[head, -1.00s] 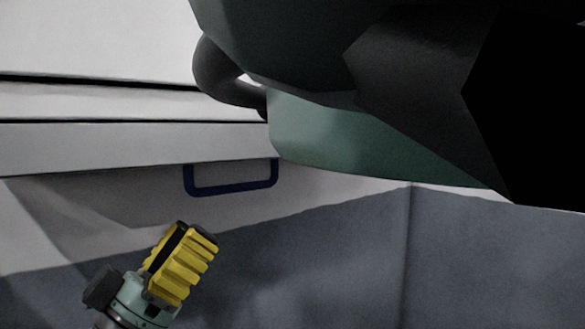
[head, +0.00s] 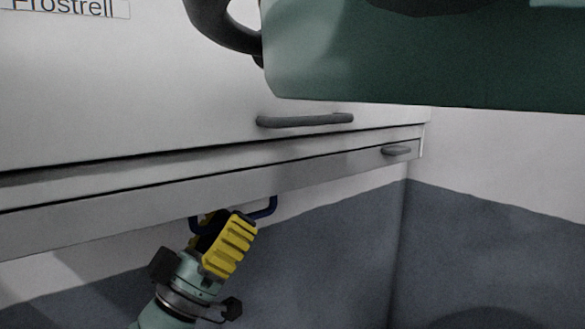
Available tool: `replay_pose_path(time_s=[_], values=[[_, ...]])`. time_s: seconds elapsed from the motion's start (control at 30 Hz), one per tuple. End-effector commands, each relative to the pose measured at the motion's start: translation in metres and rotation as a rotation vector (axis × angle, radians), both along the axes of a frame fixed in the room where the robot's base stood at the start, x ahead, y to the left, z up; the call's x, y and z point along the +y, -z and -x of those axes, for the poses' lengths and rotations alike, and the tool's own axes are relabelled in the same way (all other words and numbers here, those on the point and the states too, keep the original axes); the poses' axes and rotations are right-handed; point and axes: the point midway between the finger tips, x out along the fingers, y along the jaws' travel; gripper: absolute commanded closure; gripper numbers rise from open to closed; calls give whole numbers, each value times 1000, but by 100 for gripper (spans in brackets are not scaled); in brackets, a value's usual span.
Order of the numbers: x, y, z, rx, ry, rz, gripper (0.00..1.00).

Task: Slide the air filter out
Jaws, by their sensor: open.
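A dark blue U-shaped handle (head: 270,207) hangs below the lower edge of the white cabinet in the head view; it looks like the air filter's handle. The filter's body cannot be made out. My gripper (head: 222,228) has yellow ribbed finger pads and is open. It points up at the handle from below and overlaps its middle, so only the handle's left and right ends show. I cannot tell whether the handle is between the fingers or behind them.
The white cabinet (head: 120,110) has a grey bar handle (head: 305,120) and a smaller grey handle (head: 397,151) on its lower strip. My own arm covers the top right. The grey and white wall (head: 480,250) is behind, with open space below the cabinet.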

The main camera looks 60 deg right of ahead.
Motion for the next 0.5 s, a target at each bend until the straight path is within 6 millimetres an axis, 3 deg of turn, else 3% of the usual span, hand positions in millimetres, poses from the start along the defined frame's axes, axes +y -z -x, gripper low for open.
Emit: replay_pose_path(time_s=[0.3,0.33,0.5], values=[[0,0,1,0,2,-1,59],[0,0,1,0,2,-1,56],[0,0,0,0,1,0,73]])
